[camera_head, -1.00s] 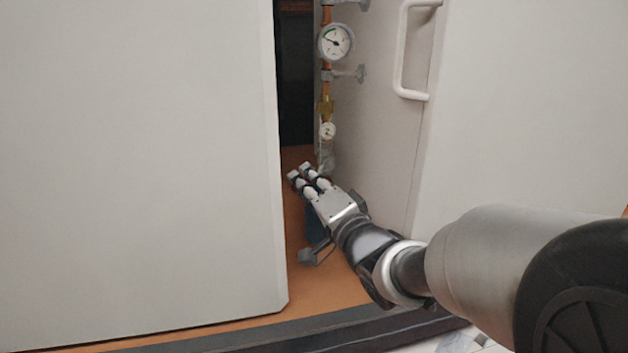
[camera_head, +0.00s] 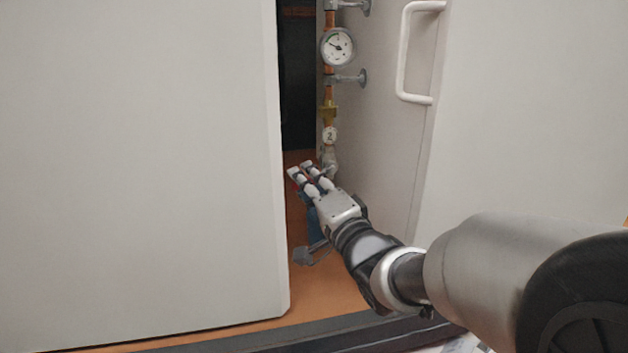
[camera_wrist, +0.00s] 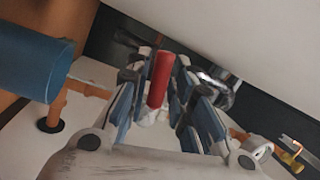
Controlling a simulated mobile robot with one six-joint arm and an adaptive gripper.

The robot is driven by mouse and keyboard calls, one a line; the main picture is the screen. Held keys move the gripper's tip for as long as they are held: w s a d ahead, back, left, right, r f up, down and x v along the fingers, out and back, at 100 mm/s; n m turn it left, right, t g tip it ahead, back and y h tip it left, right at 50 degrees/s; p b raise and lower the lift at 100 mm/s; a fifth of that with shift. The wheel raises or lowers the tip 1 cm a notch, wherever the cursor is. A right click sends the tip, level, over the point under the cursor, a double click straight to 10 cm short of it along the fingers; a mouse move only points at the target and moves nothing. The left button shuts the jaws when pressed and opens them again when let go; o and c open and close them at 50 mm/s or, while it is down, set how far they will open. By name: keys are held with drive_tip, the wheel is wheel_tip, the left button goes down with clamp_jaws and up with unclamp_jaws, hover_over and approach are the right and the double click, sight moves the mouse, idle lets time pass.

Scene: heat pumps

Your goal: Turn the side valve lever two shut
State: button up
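A round tag marked 2 (camera_head: 330,135) hangs on the copper pipe inside the gap, above a grey valve body (camera_head: 329,160). The red lever (camera_wrist: 159,78) shows in the wrist view, between the fingers of my gripper (camera_wrist: 163,68). The fingers stand apart on either side of it, with a narrow gap on its right; firm contact is not visible. In the head view my gripper (camera_head: 300,170) is just left of and below the valve body, and the lever is mostly hidden by the fingers.
A large pale panel (camera_head: 140,160) stands close on the left. A pale side wall with a white handle (camera_head: 404,55) is on the right. A pressure gauge (camera_head: 338,46) sits higher on the pipe. A blue cylinder (camera_wrist: 35,62) is left in the wrist view.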

drive_tip(key=shift+o, duration=1.1)
drive_tip(key=v, duration=0.7)
drive_tip(key=shift+s, duration=0.3)
drive_tip(key=shift+c, duration=0.4)
